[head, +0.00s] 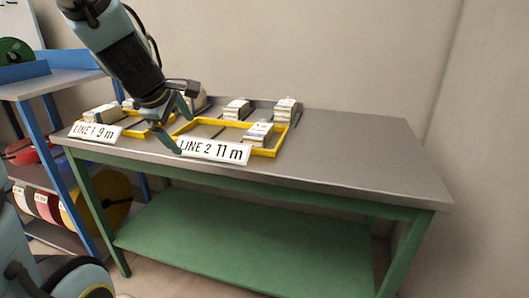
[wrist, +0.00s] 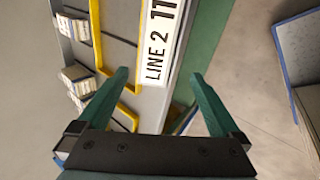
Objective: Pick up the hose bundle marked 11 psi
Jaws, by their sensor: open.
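My gripper (head: 183,128) is open and empty above the front edge of the workbench, beside the "LINE 2 11 m" sign (head: 214,151). In the wrist view my gripper (wrist: 160,76) has its fingers spread, with the sign (wrist: 160,40) just beyond them. Coils that look like hose bundles are on the blue rack at the left: a green coil (head: 14,51) on top, a red coil (head: 28,151) on the middle level, and a yellow coil (head: 103,205) lower down. No marking reading 11 psi is legible on any of them.
The workbench (head: 350,150) carries yellow-edged trays (head: 268,152) with several small boxes (head: 258,132), and a "LINE 1 9 m" sign (head: 95,132). Its right part is clear. The rack (head: 50,85) stands close to its left end. A wall is behind.

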